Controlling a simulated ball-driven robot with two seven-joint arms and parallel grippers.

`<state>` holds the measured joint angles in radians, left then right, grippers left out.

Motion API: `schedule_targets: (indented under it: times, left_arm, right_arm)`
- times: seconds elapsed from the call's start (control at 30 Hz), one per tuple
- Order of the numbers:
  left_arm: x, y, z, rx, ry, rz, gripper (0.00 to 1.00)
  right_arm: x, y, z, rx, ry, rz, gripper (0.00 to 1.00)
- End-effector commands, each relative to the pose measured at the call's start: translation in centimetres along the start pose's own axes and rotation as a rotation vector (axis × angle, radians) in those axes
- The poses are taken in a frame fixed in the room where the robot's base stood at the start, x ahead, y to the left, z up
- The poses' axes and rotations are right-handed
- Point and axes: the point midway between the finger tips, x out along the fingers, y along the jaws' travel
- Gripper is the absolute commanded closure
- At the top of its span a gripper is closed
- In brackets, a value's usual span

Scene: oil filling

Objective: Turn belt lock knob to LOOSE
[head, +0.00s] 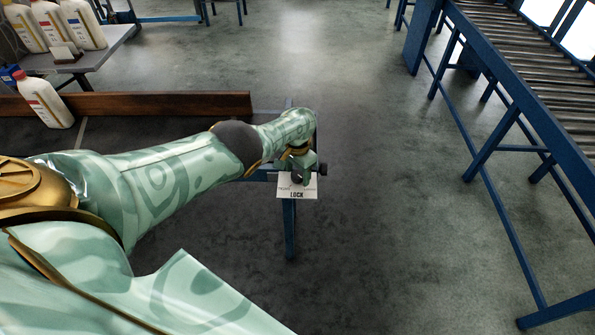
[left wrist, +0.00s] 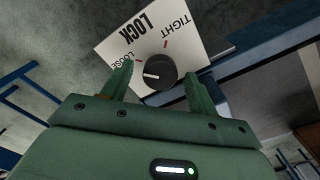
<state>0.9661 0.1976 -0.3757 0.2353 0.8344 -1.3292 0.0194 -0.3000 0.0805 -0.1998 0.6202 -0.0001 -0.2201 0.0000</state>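The belt lock knob (left wrist: 160,72) is round and black, on a white plate (left wrist: 185,22) marked LOCK, TIGHT and LOOSE. In the left wrist view its white pointer line points left, on the side of the word LOOSE and away from TIGHT. Red marks show on the plate by both words. My left gripper (left wrist: 165,75) is open, its green fingers on either side of the knob. A gap shows at the left finger; contact at the right finger is unclear. In the head view my left gripper (head: 297,160) is above the plate and partly hides the knob (head: 298,178). My right gripper is out of view.
The plate sits on a blue stand (head: 290,230) at the end of a dark belt with a brown side rail (head: 160,104). A white bottle (head: 45,100) stands on the belt. A grey table (head: 95,50) holds more bottles. A roller conveyor (head: 520,60) is at right, with clear floor between.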

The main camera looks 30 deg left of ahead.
Motion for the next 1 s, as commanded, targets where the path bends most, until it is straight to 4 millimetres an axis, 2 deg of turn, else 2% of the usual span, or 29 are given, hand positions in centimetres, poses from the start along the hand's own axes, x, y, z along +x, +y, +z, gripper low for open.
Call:
schedule_targets:
  times: [0.17,0.27,0.7,0.83,1.0]
  left_arm:
    - [-0.3,0.0,0.0,0.000,0.001,0.000,0.41]
    - [-1.5,0.0,0.0,0.000,0.002,-0.001,0.41]
    - [-12.8,0.0,-0.1,0.000,0.003,0.000,0.41]
    - [-14.9,0.0,-0.1,0.001,0.002,0.000,0.41]
    - [-16.2,0.0,-0.1,0.000,0.001,0.001,0.41]
  right_arm:
    - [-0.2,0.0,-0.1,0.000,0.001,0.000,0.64]
    - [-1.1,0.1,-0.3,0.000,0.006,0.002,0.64]
    - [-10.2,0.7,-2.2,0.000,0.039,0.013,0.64]
    - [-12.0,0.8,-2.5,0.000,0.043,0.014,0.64]
    - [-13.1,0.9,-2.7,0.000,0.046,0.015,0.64]
